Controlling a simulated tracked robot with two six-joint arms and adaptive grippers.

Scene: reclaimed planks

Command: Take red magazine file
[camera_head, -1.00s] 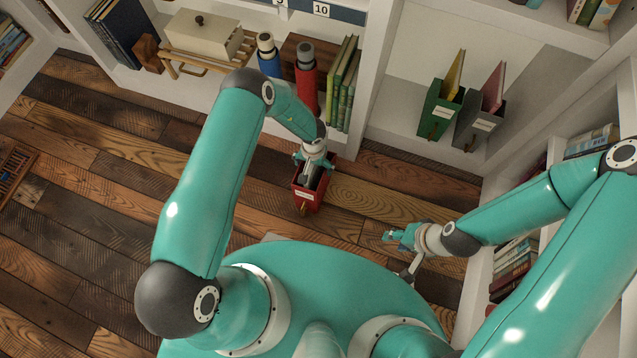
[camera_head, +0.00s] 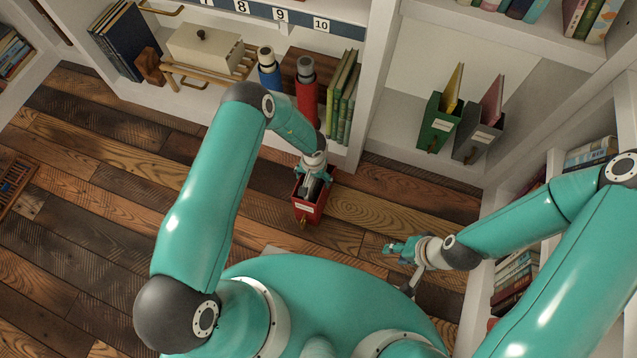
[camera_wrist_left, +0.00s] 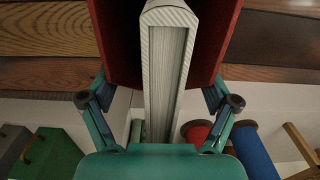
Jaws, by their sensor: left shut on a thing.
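In the left wrist view, the red walls (camera_wrist_left: 222,40) lie between the left fingers (camera_wrist_left: 160,105), with a pale grey-white book or folder (camera_wrist_left: 165,75) inside the file. My right gripper (camera_head: 402,250) is low over the floor to the right, apart from the file. Its finger opening is too small to judge.
A green magazine file (camera_head: 438,122) and a grey one (camera_head: 478,139) stand on the right shelf. A blue bottle (camera_head: 268,70) and a red bottle (camera_head: 306,90) stand on the shelf behind, beside green books (camera_head: 343,95).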

